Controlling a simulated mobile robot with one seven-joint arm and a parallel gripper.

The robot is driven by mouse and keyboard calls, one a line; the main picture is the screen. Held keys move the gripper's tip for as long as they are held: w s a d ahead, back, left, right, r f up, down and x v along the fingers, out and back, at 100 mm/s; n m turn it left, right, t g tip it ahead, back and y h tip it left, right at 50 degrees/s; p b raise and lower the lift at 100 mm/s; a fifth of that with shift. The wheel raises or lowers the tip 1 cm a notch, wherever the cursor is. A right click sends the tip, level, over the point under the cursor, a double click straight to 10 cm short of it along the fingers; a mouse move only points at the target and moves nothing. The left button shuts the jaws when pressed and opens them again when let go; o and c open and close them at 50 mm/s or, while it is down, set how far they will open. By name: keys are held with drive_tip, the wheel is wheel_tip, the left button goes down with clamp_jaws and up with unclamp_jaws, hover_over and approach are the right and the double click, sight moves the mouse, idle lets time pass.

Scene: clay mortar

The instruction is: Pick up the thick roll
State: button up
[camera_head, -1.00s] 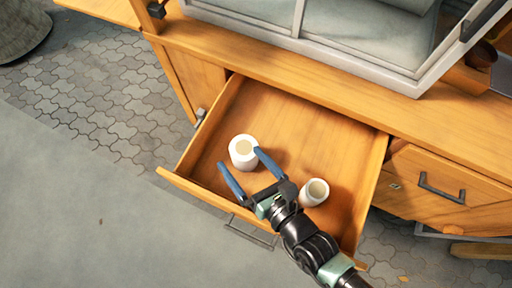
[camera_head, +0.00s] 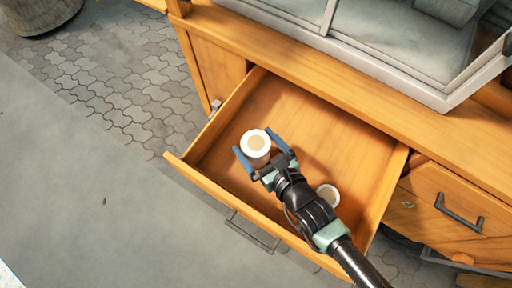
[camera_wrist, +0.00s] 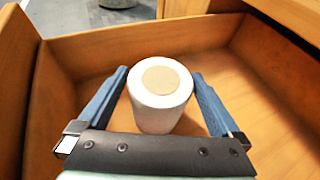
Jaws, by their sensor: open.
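The thick roll (camera_head: 256,142) is a white upright cylinder with a tan centre, standing in the open wooden drawer. In the wrist view the thick roll (camera_wrist: 160,95) stands between the two blue fingers of my gripper (camera_wrist: 162,100). The lower part of the roll is partly hidden by my gripper in the head view.
A second, smaller white roll (camera_head: 328,195) stands in the drawer to the right, partly hidden by my arm. The drawer's front wall (camera_head: 225,208) and side walls surround both rolls. The drawer's back right floor is bare. A glass-fronted case (camera_head: 390,50) stands on the cabinet above.

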sight(250, 137)
drive_tip(key=x, duration=0.3)
drive_tip(key=shift+w+a+f, duration=0.1)
drive_tip(key=shift+w+f, duration=0.1)
drive_tip(key=shift+f, duration=0.05)
drive_tip(key=c, duration=1.2)
